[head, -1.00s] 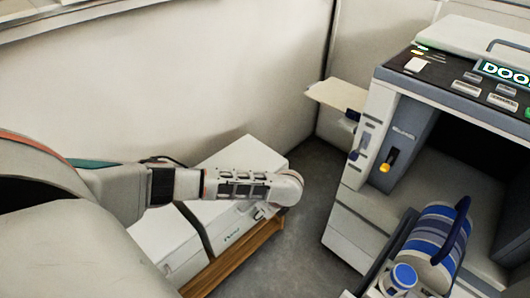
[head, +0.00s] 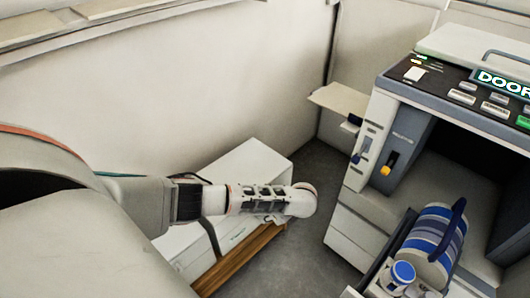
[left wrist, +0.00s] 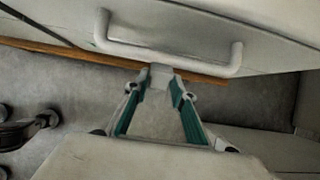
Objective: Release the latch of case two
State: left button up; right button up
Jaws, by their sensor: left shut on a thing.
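A white case (head: 250,160) lies against the wall on a wooden base in the head view, with a dark strap across it. In the left wrist view the case front (left wrist: 200,30) carries a white bar handle (left wrist: 165,55). Below the handle's middle, a small pale latch tab (left wrist: 160,74) sits between my fingertips. My left gripper (left wrist: 160,86) is shut on this tab, with its teal-sided fingers converging. In the head view my left wrist covers the front of the case and hides the fingers. No marking that I can read tells the case's number. My right gripper is not in view.
A grey machine (head: 400,110) with a lit "DOOR" panel stands at the right. A blue striped cylinder (head: 433,235) and a blue-capped container (head: 403,273) rest in its lower front. Grey floor (head: 310,240) is clear between case and machine. Castors (left wrist: 40,122) show at the wrist view's left.

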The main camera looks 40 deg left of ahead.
pick_arm(q)
jog(key=f+y+b, duration=0.1)
jog(key=y, duration=0.1)
jog(key=d+f+y+b, duration=0.1)
jog(key=f+y+b, duration=0.1)
jog(key=d+f+y+b, duration=0.1)
jog(key=y+b, duration=0.1)
jog(key=y, duration=0.1)
jog(key=shift+s+d+f, duration=0.25)
jog(key=shift+f, duration=0.05)
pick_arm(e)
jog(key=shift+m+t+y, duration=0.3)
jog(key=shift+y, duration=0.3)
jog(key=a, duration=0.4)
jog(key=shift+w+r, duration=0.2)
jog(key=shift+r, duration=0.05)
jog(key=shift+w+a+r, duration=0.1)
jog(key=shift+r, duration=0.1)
pick_arm(q)
jog(key=o, duration=1)
jog(key=shift+w, duration=0.1)
jog(key=shift+c, duration=0.2)
jog(key=shift+r, duration=0.2)
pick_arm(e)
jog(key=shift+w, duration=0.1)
